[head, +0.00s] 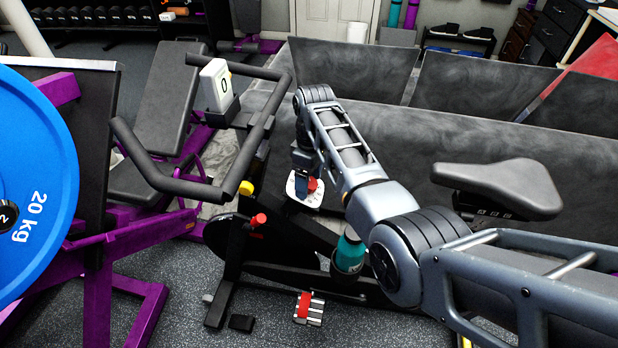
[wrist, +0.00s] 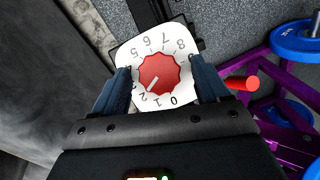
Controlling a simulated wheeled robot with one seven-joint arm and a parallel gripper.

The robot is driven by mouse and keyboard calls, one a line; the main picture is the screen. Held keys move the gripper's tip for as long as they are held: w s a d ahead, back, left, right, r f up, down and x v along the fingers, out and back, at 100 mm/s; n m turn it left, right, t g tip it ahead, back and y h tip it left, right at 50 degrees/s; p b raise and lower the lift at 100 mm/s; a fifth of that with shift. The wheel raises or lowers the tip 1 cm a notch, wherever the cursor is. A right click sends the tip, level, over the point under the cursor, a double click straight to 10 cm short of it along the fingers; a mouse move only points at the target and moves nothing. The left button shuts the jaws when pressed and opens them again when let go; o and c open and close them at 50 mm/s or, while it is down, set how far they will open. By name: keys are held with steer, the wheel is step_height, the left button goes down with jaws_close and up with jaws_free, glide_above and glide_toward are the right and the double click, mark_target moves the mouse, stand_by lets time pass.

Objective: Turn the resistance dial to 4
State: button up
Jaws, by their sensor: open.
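The resistance dial is a red scalloped knob (wrist: 160,72) with a white pointer mark, set on a white plate (wrist: 181,34) with printed numbers. In the head view the dial (head: 312,184) is partly covered by my arm. My gripper (wrist: 161,79) is open, with one blue finger on each side of the knob. I cannot tell whether either finger touches it. My gripper (head: 304,184) also shows in the head view, over the plate.
The exercise bike's console (head: 216,84) reads 0, between the black handlebars (head: 185,187). A red lever knob (head: 258,220) sticks out of the frame and shows right of my gripper in the wrist view. A teal bottle (head: 349,253) and the saddle (head: 498,187) are near my arm.

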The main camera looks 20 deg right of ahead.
steer(key=shift+c, duration=0.4)
steer(key=c, duration=1)
steer(key=shift+o, duration=0.2)
steer(key=m+y, duration=0.1)
steer(key=m, duration=0.2)
steer(key=m+g+y, duration=0.1)
steer(key=m, duration=0.2)
steer(key=shift+w+d+y, duration=0.2)
steer(key=shift+y, duration=0.1)
steer(key=m+y, duration=0.2)
steer(key=m, duration=0.3)
steer(key=shift+d+b, duration=0.2)
steer(key=shift+b, duration=0.15)
steer(key=o, duration=1)
steer(key=shift+f, duration=0.1)
